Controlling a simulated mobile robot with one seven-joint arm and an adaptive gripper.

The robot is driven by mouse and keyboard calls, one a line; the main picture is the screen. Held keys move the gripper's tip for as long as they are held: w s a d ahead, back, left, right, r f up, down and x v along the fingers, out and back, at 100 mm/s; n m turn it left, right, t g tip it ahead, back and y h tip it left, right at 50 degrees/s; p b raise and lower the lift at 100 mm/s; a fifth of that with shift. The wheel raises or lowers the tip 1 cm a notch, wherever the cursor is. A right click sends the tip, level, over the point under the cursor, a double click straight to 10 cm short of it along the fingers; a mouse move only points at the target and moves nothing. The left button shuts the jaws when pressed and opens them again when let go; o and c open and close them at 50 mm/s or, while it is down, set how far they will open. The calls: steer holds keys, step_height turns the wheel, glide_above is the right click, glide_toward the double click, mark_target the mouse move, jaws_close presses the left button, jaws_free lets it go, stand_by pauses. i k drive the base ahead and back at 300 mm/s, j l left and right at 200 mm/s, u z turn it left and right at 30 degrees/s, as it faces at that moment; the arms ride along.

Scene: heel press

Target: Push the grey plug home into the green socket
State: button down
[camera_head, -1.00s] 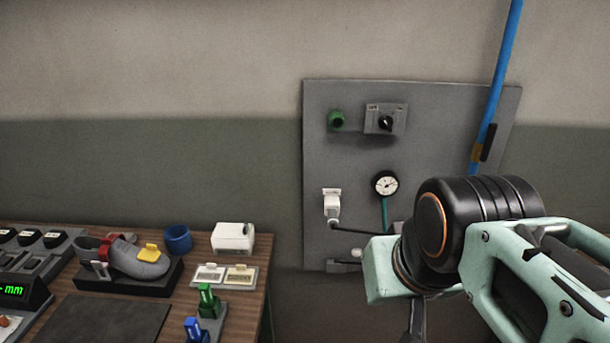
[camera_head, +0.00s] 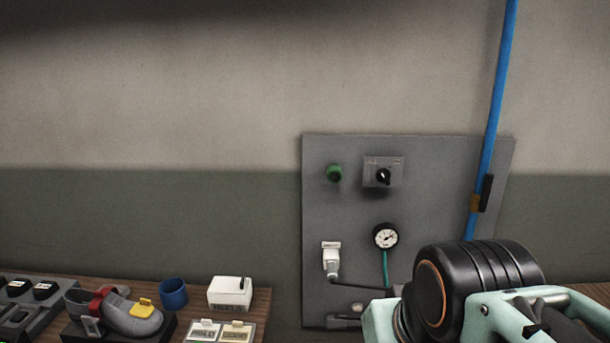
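A round green fitting (camera_head: 334,173) sits at the upper left of the grey wall panel; I cannot tell whether it is the green socket. A pale plug (camera_head: 331,259) sits in a white outlet on the panel's left side, with a dark cable running down and right from it. A grey fitting with a dark end (camera_head: 345,321) is at the panel's lower edge, partly hidden by my arm; I cannot tell whether it is the grey plug. My arm fills the lower right; my gripper is out of view.
The panel (camera_head: 430,190) also carries a rotary switch (camera_head: 383,175) and a dial gauge (camera_head: 386,237) with a green hose. A blue pipe (camera_head: 490,150) runs down its right side. A bench at lower left holds a grey shoe (camera_head: 130,318), blue cup (camera_head: 173,292) and white box (camera_head: 230,291).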

mark_target(330, 266)
steer(key=i+l+u, duration=0.2)
steer(key=i+l, duration=0.2)
steer(key=l, duration=0.2)
steer(key=i+l, duration=0.15)
steer(key=l, duration=0.2)
steer(key=i+l+u, duration=0.25)
steer(key=l, duration=0.4)
steer(key=i+l+u, duration=0.1)
steer(key=i+l, duration=0.15)
steer(key=l, duration=0.15)
steer(key=k+j, duration=0.1)
steer(key=j, duration=0.2)
steer(key=k+j, duration=0.1)
steer(key=j, duration=0.2)
steer(key=i+l, duration=0.1)
steer(key=l, duration=0.2)
steer(key=i+l, duration=0.1)
steer(key=l, duration=0.2)
